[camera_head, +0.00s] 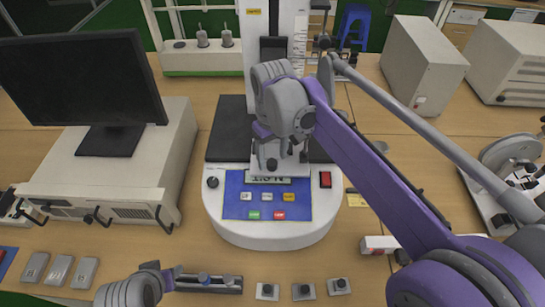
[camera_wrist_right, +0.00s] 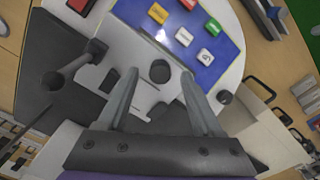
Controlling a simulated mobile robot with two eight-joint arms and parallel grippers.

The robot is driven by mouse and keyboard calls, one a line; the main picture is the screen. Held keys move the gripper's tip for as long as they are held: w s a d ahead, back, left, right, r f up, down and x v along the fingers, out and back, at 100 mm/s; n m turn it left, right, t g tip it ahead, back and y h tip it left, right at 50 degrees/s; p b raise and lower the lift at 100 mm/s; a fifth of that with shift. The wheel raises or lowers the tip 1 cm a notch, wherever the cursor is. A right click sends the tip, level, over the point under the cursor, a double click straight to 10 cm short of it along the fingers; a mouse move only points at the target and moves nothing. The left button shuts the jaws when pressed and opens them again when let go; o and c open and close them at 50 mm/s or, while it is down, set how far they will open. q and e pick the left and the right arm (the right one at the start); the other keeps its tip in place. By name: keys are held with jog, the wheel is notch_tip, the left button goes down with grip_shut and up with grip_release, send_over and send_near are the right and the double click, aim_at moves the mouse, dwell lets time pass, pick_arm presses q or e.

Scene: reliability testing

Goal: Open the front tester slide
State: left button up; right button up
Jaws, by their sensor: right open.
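The tester (camera_head: 265,236) stands mid-table in the head view, with a white base, a blue button panel and a tall column. Its white front slide plate (camera_wrist_right: 125,50) lies behind the panel in the wrist view, with a dark round knob (camera_wrist_right: 160,71) on it. My right gripper (camera_head: 287,158) is over the plate, pointing down, and hides much of it in the head view. In the wrist view its open fingers (camera_wrist_right: 160,76) appear on either side of the knob; contact is not visible. My left gripper (camera_head: 172,276) is at the lower left, away from the tester; its jaw opening is unclear.
A monitor (camera_head: 85,85) on a white case stands left of the tester. A dark rack (camera_head: 215,285) and several small blocks lie in front. White boxes (camera_head: 425,65) stand at the back right. My right arm crosses the right side.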

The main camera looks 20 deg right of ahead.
notch_tip(320, 180, up, 10)
jog(key=shift+f+p, duration=0.2)
jog(key=shift+p, duration=0.15)
jog(key=s+d+f+m+t, duration=0.1)
jog(key=s+f, duration=0.5)
jog(key=s+d+f+m+t, duration=0.1)
jog(key=s+d+f+t, duration=0.1)
jog(key=s+f, duration=0.4)
jog(key=s+d+f+m+t, duration=0.1)
jog(key=s+d+f+t, duration=0.1)
jog(key=s+f, duration=0.4)
notch_tip(320, 180, down, 2)
jog(key=shift+d+m, duration=0.15)
jog(key=shift+m, duration=0.15)
dwell(0.3)
